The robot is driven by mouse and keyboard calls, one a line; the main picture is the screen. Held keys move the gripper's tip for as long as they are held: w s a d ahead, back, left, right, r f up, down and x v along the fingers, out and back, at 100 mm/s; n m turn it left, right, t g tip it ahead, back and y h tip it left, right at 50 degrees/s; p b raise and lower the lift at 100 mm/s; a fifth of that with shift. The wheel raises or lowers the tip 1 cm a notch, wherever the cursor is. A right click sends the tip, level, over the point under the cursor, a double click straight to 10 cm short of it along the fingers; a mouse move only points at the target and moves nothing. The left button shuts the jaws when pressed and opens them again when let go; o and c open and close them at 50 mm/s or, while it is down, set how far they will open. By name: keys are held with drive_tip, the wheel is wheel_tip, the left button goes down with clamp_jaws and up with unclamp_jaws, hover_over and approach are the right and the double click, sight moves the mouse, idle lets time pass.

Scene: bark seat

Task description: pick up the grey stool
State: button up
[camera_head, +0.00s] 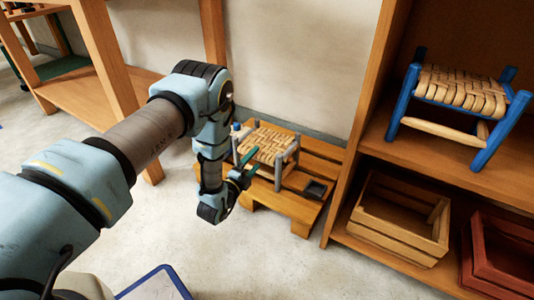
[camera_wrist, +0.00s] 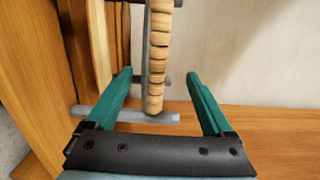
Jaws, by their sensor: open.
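The grey stool (camera_head: 266,145) has grey legs and a woven tan seat. It stands on a low slatted wooden platform (camera_head: 290,212) against the wall. My gripper (camera_head: 246,168) is at the stool's near left side, partly covering it in the head view. In the wrist view, my gripper's teal fingers (camera_wrist: 160,74) are apart, with the edge of the stool's woven seat (camera_wrist: 157,50) showing between them. A grey bar of the stool (camera_wrist: 150,115) crosses near the finger bases. I cannot tell whether either finger touches the stool.
A blue stool with a woven seat (camera_head: 462,90) stands on the shelf (camera_head: 510,180) at right. Below are a wooden crate (camera_head: 400,220) and a red crate (camera_head: 505,250). A wooden workbench (camera_head: 105,60) stands at left. The front floor is largely clear.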

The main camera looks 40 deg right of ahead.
sight(257, 158)
drive_tip(key=x, duration=0.3)
drive_tip(key=shift+w+d+b, duration=0.1)
drive_tip(key=shift+b, duration=0.3)
drive_tip(key=b+x, duration=0.2)
drive_tip(key=x, duration=0.1)
drive_tip(key=f+b+x, duration=0.1)
drive_tip(key=shift+d, duration=0.35)
drive_tip(key=shift+w+d+r, duration=0.15)
drive_tip(key=shift+w+d, duration=0.05)
drive_tip(key=shift+d, duration=0.15)
clamp_jaws()
